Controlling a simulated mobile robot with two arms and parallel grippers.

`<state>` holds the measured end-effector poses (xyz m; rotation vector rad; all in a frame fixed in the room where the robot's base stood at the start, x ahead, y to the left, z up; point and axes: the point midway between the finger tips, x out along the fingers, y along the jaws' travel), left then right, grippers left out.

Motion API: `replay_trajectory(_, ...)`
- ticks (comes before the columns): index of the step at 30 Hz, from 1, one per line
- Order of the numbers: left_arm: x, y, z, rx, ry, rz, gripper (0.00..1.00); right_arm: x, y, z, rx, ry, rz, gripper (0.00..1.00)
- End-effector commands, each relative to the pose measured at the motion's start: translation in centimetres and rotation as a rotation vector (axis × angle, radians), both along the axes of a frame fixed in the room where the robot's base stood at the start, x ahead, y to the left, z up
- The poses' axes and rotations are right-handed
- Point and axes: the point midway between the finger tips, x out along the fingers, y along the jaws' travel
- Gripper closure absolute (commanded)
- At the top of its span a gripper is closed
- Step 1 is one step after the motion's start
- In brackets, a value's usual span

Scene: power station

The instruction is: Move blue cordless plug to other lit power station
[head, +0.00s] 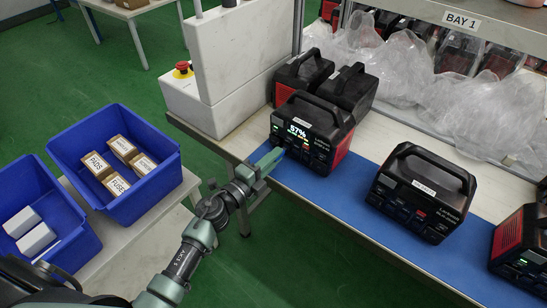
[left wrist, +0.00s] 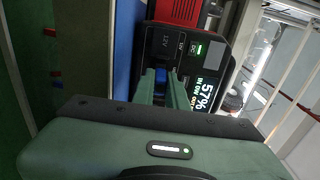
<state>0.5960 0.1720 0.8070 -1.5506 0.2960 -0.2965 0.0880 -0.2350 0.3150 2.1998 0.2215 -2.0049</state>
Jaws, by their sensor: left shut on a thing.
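A lit power station (head: 312,132), black with red sides, stands at the left of the blue mat and its screen reads 57%. It also shows in the left wrist view (left wrist: 190,45). My left gripper (head: 275,158) is at its front, low on the left. In the left wrist view its fingers (left wrist: 161,84) point at the socket panel and are shut on the blue plug (left wrist: 160,75), which is mostly hidden between them. Whether the plug sits in a socket I cannot tell. Another station (head: 522,250) at the right edge shows a green light. My right gripper is out of view.
A dark-screened power station (head: 420,192) stands between the two lit ones on the blue mat (head: 345,205). Two more black units (head: 345,92) stand behind. Blue bins (head: 115,165) with boxes are at the left. Plastic-wrapped units fill the shelf behind.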

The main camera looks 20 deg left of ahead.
Motion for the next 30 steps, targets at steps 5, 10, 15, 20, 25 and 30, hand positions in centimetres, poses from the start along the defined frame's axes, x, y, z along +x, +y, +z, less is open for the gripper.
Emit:
replay_trajectory(5, 0.0, 0.0, 0.0, 0.000, 0.001, -0.001, 1.00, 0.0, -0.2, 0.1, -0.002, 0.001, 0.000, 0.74)
replay_trajectory(10, 0.0, 0.0, 0.0, 0.000, 0.000, 0.000, 1.00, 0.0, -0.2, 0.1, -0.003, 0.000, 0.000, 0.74)
replay_trajectory(15, 0.0, -0.1, 0.0, 0.000, 0.000, 0.000, 1.00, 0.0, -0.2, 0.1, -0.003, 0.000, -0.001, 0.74)
replay_trajectory(20, 0.2, -0.1, 0.0, 0.000, 0.000, 0.000, 1.00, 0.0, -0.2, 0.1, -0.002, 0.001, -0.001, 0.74)
replay_trajectory(25, 0.7, -0.3, 0.1, 0.001, -0.001, -0.001, 1.00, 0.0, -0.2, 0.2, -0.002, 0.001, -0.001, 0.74)
replay_trajectory(30, 1.1, -0.4, 0.0, 0.000, 0.000, 0.000, 1.00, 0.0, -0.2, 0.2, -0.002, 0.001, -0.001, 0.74)
